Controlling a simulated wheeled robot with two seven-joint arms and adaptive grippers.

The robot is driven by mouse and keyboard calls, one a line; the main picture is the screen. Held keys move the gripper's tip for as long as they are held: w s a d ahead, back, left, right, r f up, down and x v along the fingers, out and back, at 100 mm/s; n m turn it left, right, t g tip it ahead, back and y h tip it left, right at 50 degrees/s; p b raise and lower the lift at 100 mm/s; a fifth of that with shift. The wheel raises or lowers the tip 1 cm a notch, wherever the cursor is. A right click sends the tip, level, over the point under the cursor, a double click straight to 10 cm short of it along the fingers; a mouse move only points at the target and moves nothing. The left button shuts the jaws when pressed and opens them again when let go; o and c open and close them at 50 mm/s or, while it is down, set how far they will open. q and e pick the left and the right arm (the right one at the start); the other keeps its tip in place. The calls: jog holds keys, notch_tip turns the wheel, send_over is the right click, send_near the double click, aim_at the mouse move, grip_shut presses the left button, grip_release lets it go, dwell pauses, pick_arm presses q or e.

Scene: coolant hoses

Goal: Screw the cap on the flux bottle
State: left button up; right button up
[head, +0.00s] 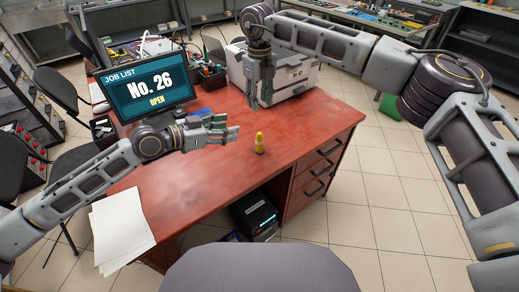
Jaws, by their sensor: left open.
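A small yellow flux bottle (259,146) stands upright on the red desk, near its middle. Its top narrows to a yellow tip; at this size I cannot tell whether that tip is a cap or a nozzle. My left gripper (230,131) is open, to the left of the bottle and apart from it, with its fingers pointing right. My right gripper (259,101) points down above and behind the bottle in the picture, in front of a white machine. Its fingers are too small to tell whether they are open or hold anything. I make out no separate cap.
The red desk (180,200) is clear around the bottle. A monitor (150,92) reading "No. 26 OPEN" stands at the back left, papers (118,228) at the front left. The white machine (298,80) and a tool holder (212,77) stand at the back. A chair back (258,270) is in front.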

pick_arm(q)
jog(key=b, duration=0.7)
send_near(260, 137)
jog(key=shift+s+a+f, duration=0.1)
jog(key=shift+s+a, duration=0.1)
jog(key=shift+a, duration=0.6)
jog(key=shift+s+a+f, duration=0.1)
jog(key=shift+s+a, duration=0.15)
jog(key=shift+a, duration=0.55)
pick_arm(e)
send_over(260, 133)
jog(key=shift+a+f, duration=0.1)
jog(key=shift+f, duration=3.7)
pick_arm(q)
jog(key=shift+w+d, duration=0.1)
jog(key=shift+x, duration=6.8)
grip_shut()
pick_arm(e)
jog(key=o, duration=0.6)
jog(key=shift+c, duration=0.2)
